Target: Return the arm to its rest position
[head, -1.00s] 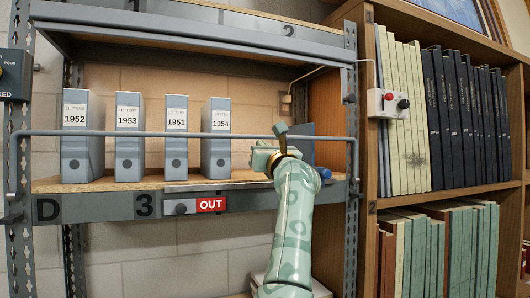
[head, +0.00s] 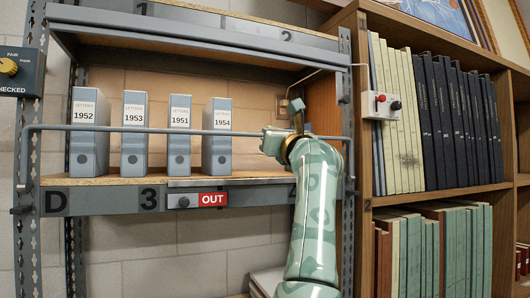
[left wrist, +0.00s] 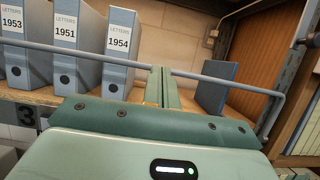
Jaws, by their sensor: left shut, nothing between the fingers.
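My left arm rises from the lower right-centre of the head view, in front of the shelf bay. Its gripper (head: 272,141) is at the height of the grey rail (head: 100,128), just right of the 1954 binder (head: 217,138). In the left wrist view the two green fingers (left wrist: 163,88) are together with nothing between them. They overlap the rail in the picture; I cannot tell whether they touch it. My right gripper is in neither view.
Grey letter binders 1952 (head: 89,135), 1953 (head: 135,135) and 1951 (head: 180,138) stand upright on the shelf. A blue upright item (left wrist: 217,88) stands farther right. A red OUT sign (head: 213,199) is on the shelf edge. A bookcase (head: 367,160) stands close right of the arm.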

